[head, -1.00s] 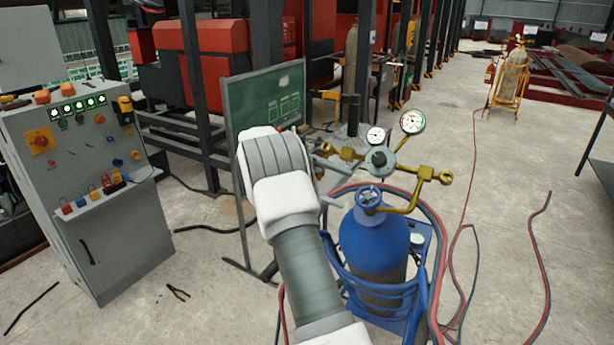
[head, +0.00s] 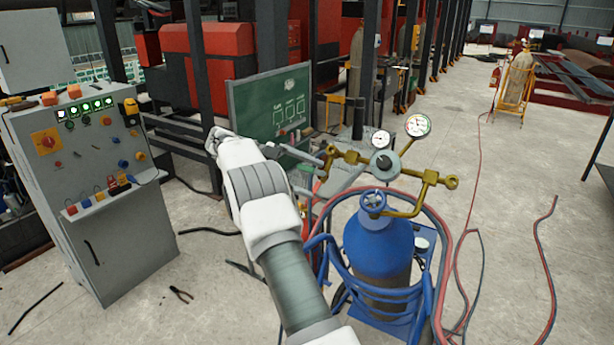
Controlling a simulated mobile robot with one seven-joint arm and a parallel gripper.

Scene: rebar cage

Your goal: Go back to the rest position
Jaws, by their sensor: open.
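My white and grey arm (head: 265,215) rises from the bottom middle of the head view. The fingers point right, toward the brass regulator (head: 430,178) on the blue gas cylinder (head: 378,245). In the picture they are close to the regulator's left end; I cannot tell the gap in depth. Part of the gripper's body is hidden behind the wrist.
A grey control cabinet (head: 105,220) with lit green buttons stands at left. A green chalkboard (head: 265,105) is behind my arm. Red and blue hoses (head: 545,260) lie on the floor at right. Pliers (head: 181,295) lie near the cabinet. The concrete floor at right is mostly clear.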

